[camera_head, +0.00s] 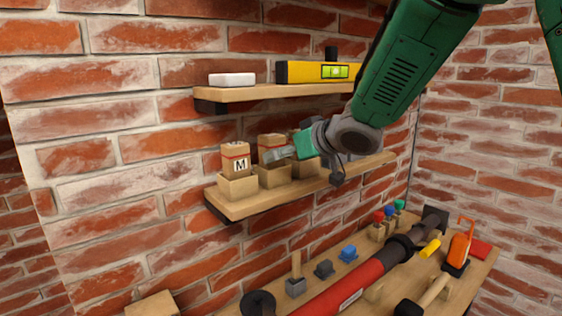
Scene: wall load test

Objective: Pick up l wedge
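No L marking is readable. A wooden block marked M (236,160) stands upright in the left wooden holder (238,188) on the lower shelf. A second similar block (271,142) stands in the middle holder (273,177); its face is partly covered by my gripper. A third holder (305,168) is to its right, and its contents are hidden behind the gripper. My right gripper (308,160), on the green arm from the upper right, is at the second and third holders. Whether its fingers touch or hold a block cannot be told. My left gripper is not in view.
The upper shelf (262,92) holds a white block (232,79) and a yellow level (318,72), close to my arm. The lower shelf (235,208) is fixed to brick wall. Below, a bench (481,262) carries a red tube (345,288), an orange tool (459,248) and small coloured parts.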

